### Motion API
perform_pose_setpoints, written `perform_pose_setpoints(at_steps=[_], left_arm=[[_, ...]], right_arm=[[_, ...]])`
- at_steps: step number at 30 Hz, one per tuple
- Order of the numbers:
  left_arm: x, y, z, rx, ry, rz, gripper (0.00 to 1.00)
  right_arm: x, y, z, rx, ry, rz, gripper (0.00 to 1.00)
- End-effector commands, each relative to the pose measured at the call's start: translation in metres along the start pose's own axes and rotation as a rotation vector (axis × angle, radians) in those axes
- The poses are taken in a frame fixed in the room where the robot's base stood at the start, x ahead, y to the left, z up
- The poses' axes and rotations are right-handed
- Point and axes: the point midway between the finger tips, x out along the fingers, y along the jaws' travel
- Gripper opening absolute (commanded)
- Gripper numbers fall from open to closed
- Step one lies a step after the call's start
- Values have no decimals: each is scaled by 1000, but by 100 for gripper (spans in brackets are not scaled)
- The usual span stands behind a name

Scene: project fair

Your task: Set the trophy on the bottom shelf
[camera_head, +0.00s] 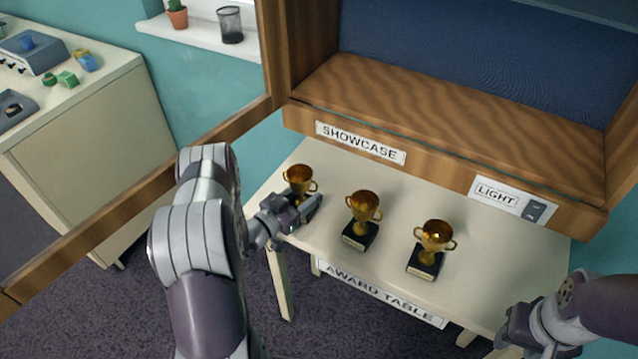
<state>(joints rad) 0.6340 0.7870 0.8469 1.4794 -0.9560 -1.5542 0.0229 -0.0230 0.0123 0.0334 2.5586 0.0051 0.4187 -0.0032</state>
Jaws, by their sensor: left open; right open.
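Three gold trophies on black bases stand upright on the white award table (480,232): a left trophy (299,177), a middle trophy (364,207) and a right trophy (434,238). My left gripper (312,207) is open at the left trophy and hides part of its base. I cannot tell whether it touches it. My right gripper (507,335) is open at the table's front right, apart from the trophies. The showcase's wooden bottom shelf (450,118) is above and behind the table, and its visible part is empty.
The showcase's glass door (140,185) with a wooden frame stands open at the left, beside my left arm. A light switch (536,210) is on the showcase front. A side counter (85,125) holds blocks. A wall ledge (195,32) holds a cactus and a cup.

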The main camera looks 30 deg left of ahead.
Motion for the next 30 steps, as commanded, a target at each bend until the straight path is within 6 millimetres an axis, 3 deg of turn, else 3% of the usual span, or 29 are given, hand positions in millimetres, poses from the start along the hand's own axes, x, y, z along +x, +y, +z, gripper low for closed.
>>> perform_pose_setpoints(at_steps=[5,10,20,23,30], left_arm=[[-1,0,0,-1,0,-1,51],[0,0,0,0,0,0,0],[0,0,-1,-1,-4,0,0],[0,0,-13,-1,-2,0,0],[0,0,-64,3,2,0,0]], right_arm=[[0,0,1,0,-1,0,43],[0,0,1,0,-1,0,43],[0,0,0,0,0,0,43],[-1,0,0,0,0,0,43],[-5,0,0,0,0,0,43]])
